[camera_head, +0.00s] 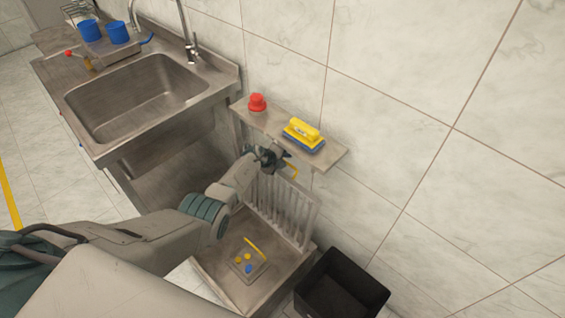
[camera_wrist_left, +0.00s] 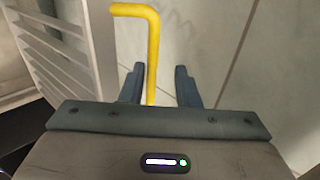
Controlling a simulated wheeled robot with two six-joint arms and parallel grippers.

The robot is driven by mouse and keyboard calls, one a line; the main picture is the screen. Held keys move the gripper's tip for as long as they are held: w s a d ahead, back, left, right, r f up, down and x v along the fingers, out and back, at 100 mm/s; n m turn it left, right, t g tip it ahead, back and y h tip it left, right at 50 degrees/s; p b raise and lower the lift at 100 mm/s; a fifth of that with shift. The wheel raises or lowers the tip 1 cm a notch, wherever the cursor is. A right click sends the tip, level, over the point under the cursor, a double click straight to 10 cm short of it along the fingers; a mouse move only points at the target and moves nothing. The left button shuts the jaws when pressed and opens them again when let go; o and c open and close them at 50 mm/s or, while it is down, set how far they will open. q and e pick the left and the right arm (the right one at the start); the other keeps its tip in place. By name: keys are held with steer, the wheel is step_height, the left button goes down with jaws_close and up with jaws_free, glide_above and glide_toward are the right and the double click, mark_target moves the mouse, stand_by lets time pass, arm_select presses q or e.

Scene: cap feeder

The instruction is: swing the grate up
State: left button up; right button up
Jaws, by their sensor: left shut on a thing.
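The grate (camera_head: 282,208) is a pale slatted panel standing steeply up at the wall side of the low steel basin. Its slats also show at the left of the left wrist view (camera_wrist_left: 62,55). A yellow bent handle (camera_head: 291,169) is at its top edge; in the left wrist view the handle (camera_wrist_left: 153,50) runs down between my fingers. My left gripper (camera_head: 277,160) is at the top of the grate, just below the shelf, shut on the handle. The exact finger contact is hard to see. My right gripper is in neither view.
A wall shelf (camera_head: 318,148) above the grate holds a red cap-like item (camera_head: 257,102) and a yellow-and-blue brush (camera_head: 304,134). The low basin (camera_head: 212,267) holds small yellow and blue pieces around a drain. A black bin (camera_head: 342,284) stands right; a sink (camera_head: 140,92) is at upper left.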

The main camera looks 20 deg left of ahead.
arm_select(q)
steer(key=shift+w+r, duration=0.3)
steer(key=shift+r, duration=0.1)
steer(key=p+v, duration=0.5)
steer(key=v, duration=0.5)
steer(key=shift+s, duration=0.55)
steer(key=shift+a+f, duration=0.1)
steer(key=shift+f, duration=0.05)
